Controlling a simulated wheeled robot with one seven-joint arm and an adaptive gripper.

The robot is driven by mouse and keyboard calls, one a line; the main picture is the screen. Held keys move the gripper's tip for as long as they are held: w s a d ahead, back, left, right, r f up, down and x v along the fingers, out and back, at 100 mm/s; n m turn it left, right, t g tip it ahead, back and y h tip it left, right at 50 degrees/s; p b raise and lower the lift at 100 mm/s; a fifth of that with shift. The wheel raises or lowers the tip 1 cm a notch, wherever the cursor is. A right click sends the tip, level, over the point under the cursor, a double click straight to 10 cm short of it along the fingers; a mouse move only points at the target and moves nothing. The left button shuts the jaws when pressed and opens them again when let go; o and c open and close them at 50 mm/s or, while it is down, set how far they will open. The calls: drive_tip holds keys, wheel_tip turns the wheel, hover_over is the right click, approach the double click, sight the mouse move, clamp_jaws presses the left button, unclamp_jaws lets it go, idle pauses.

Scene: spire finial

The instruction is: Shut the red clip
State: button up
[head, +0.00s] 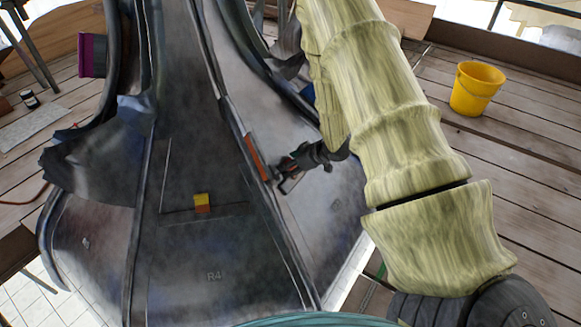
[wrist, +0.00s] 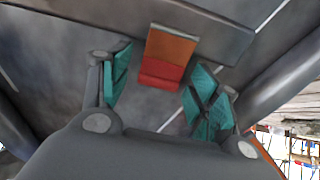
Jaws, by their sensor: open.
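The red clip (head: 254,157) shows in the head view as a narrow orange-red strip along a raised seam of the dark spire. In the wrist view the red clip (wrist: 164,72) has an orange upper part and a red lower part, beside a dark bar. My gripper (head: 279,182) is just right of and below it in the head view. In the wrist view my gripper (wrist: 160,88) is open, with its teal finger pads on either side of the clip's lower end. The fingers look empty; I cannot tell whether either touches the clip.
A yellow-and-orange clip (head: 202,203) sits on the spire's left panel (head: 220,245). A dark bar (wrist: 215,35) crosses behind the red clip in the wrist view. A yellow bucket (head: 477,88) stands on the plank deck at the right, well clear of the gripper.

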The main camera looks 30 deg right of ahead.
drive_tip(key=shift+w+a+f, duration=0.1)
drive_tip(key=shift+w+f, duration=0.1)
drive_tip(key=shift+w, duration=0.05)
drive_tip(key=shift+c, duration=0.4)
drive_tip(key=c, duration=0.9)
drive_tip(key=shift+c, duration=0.2)
drive_tip(key=shift+r+p, duration=0.2)
drive_tip(key=shift+p, duration=0.8)
drive_tip(key=shift+f+p, duration=0.15)
drive_tip(key=shift+p, duration=0.4)
drive_tip(key=o, duration=1)
drive_tip(key=shift+w+f, duration=0.1)
